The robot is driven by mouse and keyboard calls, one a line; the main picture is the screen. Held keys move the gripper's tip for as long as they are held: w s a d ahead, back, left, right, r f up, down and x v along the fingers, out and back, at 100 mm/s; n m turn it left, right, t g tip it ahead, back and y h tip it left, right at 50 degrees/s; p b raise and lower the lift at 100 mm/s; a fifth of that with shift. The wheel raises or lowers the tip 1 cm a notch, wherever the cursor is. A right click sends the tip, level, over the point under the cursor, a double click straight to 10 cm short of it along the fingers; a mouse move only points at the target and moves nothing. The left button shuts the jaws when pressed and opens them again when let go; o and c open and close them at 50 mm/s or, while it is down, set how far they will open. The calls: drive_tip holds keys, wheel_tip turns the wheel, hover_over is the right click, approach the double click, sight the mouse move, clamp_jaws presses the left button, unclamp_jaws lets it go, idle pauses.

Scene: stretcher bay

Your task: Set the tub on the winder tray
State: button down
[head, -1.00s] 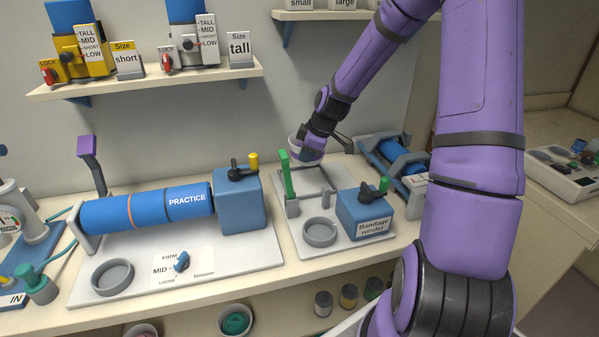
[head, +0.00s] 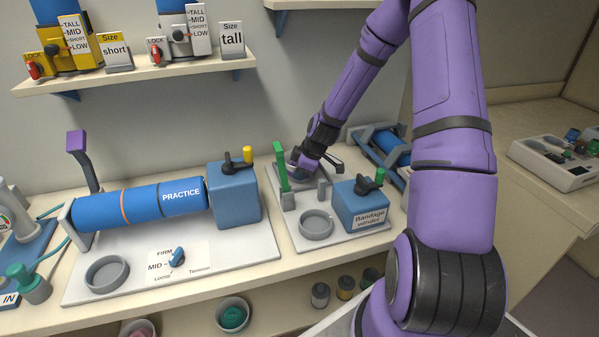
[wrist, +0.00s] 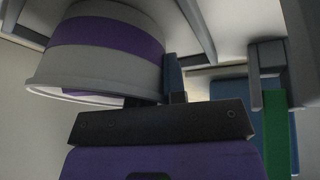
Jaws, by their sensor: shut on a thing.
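The tub (wrist: 105,50) is pale grey with a broad purple band and a flared rim, and fills the upper left of the wrist view. My gripper (wrist: 176,80) is shut on its side. In the head view my gripper (head: 300,163) is low over the back of the bandage winder's pale base (head: 293,222), behind the green upright. The tub (head: 291,156) is partly hidden there by my gripper.
A green upright (head: 281,170) stands close left of my gripper. The blue winder box (head: 358,205) and an empty grey ring (head: 316,224) are in front. A blue roller in a frame (head: 385,150) is to the right. The practice roller (head: 140,203) is left.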

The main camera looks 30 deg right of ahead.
drive_tip(key=c, duration=1.2)
unclamp_jaws()
drive_tip(key=shift+f, duration=0.1)
drive_tip(key=v, duration=1.1)
drive_tip(key=s+a+r+m+h, duration=0.25)
drive_tip(key=s+a+r, duration=0.3)
drive_tip(key=r, duration=0.35)
drive_tip(key=s+a+r+m+h, duration=0.1)
drive_tip(key=s+a+r+m, duration=0.2)
drive_tip(key=s+a+r, duration=0.4)
drive_tip(key=s+r+m, duration=0.1)
drive_tip(key=s+r, duration=0.2)
drive_tip(key=s, duration=0.2)
drive_tip(key=s+a+r+m, duration=0.1)
drive_tip(key=s+r+m, duration=0.1)
drive_tip(key=s, duration=0.3)
drive_tip(key=s+a+r+m+t+y, duration=0.1)
drive_tip(key=s+r+m, duration=0.1)
drive_tip(key=s+r, duration=0.2)
drive_tip(key=shift+s+r, duration=0.35)
drive_tip(key=shift+s, duration=0.25)
